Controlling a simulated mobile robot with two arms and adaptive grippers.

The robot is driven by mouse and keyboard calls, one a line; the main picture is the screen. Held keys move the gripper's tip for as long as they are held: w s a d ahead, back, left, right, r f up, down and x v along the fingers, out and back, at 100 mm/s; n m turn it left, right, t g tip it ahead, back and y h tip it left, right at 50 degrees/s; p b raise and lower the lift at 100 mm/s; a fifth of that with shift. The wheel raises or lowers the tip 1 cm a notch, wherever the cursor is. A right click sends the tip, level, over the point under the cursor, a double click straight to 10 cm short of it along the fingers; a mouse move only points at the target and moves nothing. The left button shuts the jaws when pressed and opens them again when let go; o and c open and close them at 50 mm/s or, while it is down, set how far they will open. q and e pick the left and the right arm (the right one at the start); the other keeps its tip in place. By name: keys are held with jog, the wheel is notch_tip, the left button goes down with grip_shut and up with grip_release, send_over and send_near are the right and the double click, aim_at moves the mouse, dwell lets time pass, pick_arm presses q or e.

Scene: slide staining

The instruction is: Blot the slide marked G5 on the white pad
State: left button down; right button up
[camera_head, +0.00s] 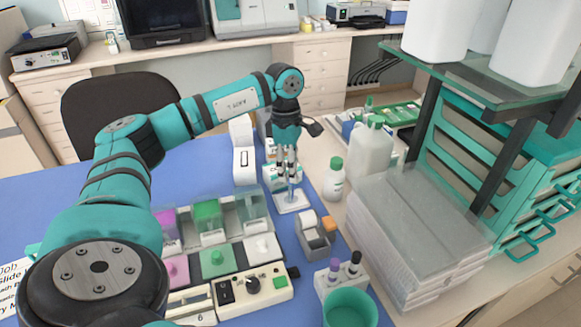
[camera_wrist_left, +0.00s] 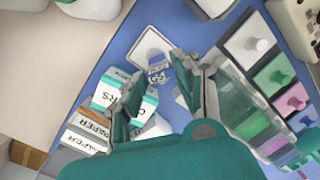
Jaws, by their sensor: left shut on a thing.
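My left gripper (camera_head: 288,164) points down and is shut on a slide (camera_head: 291,190), a small bluish piece below its fingertips. In the left wrist view the slide (camera_wrist_left: 160,73) shows beyond the fingers (camera_wrist_left: 160,84), with a rotated marking that looks like G5. The white pad (camera_head: 301,206) lies flat on the blue mat under the gripper. It also shows in the left wrist view (camera_wrist_left: 149,43) beside the slide's lower end. The slide stands roughly upright over the pad; I cannot tell whether they touch. My right gripper is out of view.
A white bottle (camera_head: 333,178) stands to the right, and paper boxes (camera_wrist_left: 87,134) are close to the gripper.

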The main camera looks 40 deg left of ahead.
pick_arm(q)
jog(key=shift+s, duration=0.1)
dwell(0.5)
jog(key=shift+r+p, duration=2.45)
jog(key=shift+r, duration=0.5)
